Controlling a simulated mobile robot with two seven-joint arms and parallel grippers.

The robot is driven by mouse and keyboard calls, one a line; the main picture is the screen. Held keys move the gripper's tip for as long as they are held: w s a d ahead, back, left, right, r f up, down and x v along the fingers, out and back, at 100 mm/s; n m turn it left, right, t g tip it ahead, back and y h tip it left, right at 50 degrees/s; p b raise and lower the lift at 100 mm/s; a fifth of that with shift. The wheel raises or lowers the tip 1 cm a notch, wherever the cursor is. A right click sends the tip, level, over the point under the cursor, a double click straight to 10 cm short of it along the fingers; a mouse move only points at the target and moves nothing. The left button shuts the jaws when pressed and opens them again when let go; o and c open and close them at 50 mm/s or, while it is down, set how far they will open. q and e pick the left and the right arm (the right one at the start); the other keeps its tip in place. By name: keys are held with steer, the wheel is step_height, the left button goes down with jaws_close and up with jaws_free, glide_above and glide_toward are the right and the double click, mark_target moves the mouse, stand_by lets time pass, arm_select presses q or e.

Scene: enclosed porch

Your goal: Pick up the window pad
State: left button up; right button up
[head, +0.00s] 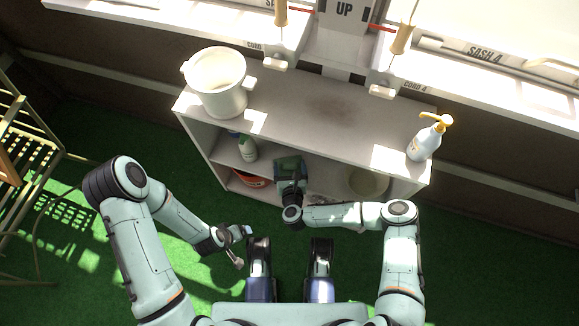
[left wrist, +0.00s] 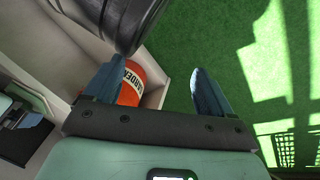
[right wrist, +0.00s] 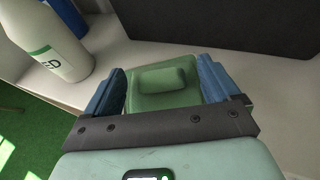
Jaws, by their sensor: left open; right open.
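The window pad is a green block with a raised grip on top (right wrist: 165,78), lying on the pale shelf inside the cabinet in the right wrist view. My right gripper (head: 288,163) reaches into the cabinet's open front. Its blue fingers are open, one on each side of the pad in the right wrist view; I cannot tell whether they touch it. In the head view the pad is largely hidden by this gripper. My left gripper (head: 243,247) is open and empty, in front of the cabinet at its lower left; its fingers show in the left wrist view (left wrist: 150,88).
A white spray bottle with green (head: 246,148) stands on the shelf left of the pad; it also shows in the right wrist view (right wrist: 50,45). An orange bucket (left wrist: 133,85) sits below.

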mark_target(290, 171)
steer(key=c, duration=1.4)
steer(key=shift+r+p, duration=0.6)
steer(key=shift+r, duration=0.9)
arm_select(q)
steer(key=shift+g+h, duration=0.3)
steer(key=shift+h, duration=0.1)
steer(key=s+r, duration=0.1)
steer(key=d+r+p, duration=0.1)
steer(key=r, duration=0.1)
steer(key=s+d+r+p, duration=0.1)
steer(key=shift+s+d+r, duration=0.25)
steer(key=shift+s+r, duration=0.05)
arm_select(e)
step_height(290, 171, up, 7)
steer(key=shift+s, duration=0.1)
